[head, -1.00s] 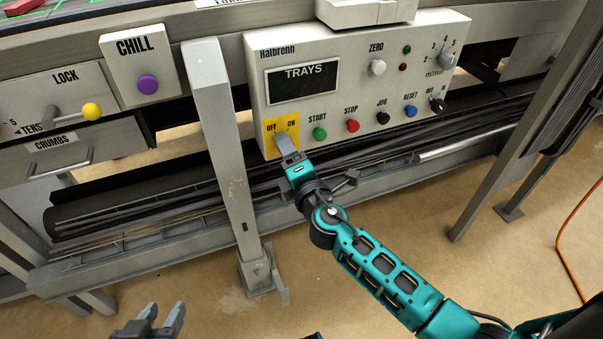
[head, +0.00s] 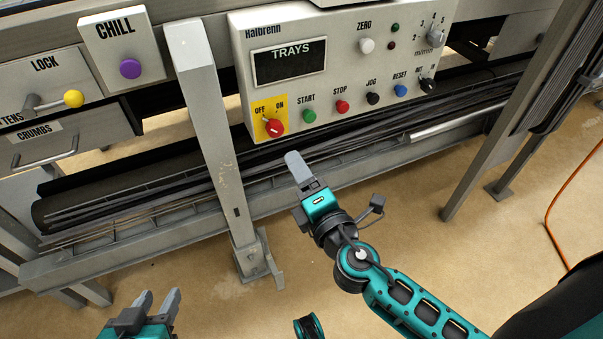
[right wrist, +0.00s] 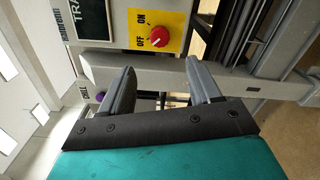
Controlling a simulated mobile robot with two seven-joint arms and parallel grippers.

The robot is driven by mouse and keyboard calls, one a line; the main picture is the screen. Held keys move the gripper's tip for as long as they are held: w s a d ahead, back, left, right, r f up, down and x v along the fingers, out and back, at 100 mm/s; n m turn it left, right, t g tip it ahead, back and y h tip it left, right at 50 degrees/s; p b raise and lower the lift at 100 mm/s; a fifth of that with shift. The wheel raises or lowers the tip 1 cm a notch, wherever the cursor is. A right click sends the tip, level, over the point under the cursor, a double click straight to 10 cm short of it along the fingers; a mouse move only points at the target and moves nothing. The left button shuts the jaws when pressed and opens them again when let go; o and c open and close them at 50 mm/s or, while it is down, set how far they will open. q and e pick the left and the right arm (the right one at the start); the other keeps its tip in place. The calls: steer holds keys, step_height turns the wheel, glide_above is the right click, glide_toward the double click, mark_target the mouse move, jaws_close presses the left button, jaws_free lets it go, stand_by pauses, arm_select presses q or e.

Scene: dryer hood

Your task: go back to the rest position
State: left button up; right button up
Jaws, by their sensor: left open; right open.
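My right gripper (head: 297,170) is in front of and below the control panel (head: 350,65), clear of it. In the right wrist view the right gripper (right wrist: 160,88) has its two fingers apart with nothing between them. The red rotary switch (head: 274,127) on its yellow OFF/ON plate (head: 264,113) is uncovered; it also shows in the right wrist view (right wrist: 159,35), beyond the fingers. Its pointer's exact setting is hard to tell. My left gripper (head: 158,300) is open and empty at the lower left of the head view, above the floor.
A grey post (head: 207,120) stands left of my right gripper. A steel rail (head: 150,240) runs low along the machine. The purple CHILL button (head: 130,69) and yellow-knobbed lever (head: 73,98) are at left. An orange cable (head: 553,225) lies at right. The floor in front is clear.

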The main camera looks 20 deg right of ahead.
arm_select(q)
steer(key=shift+f, duration=0.1)
arm_select(e)
steer(key=s+a+f+m+g+y, duration=0.25)
steer(key=s+f+m+g, duration=0.6)
steer(key=m, duration=0.95)
arm_select(q)
steer(key=s+a+r+y+p, duration=0.1)
steer(key=a+r+p, duration=0.3)
steer(key=r+p, duration=0.9)
steer(key=s+p, duration=0.1)
steer(key=p, duration=0.5)
steer(key=shift+y, duration=0.3)
arm_select(e)
steer(key=s+d+r, duration=0.1)
steer(key=d+r, duration=0.1)
steer(key=r, duration=0.4)
steer(key=s+d+r+m+t+h, duration=0.1)
steer(key=s+d+r, duration=0.1)
steer(key=r, duration=0.4)
steer(key=shift+r, duration=0.15)
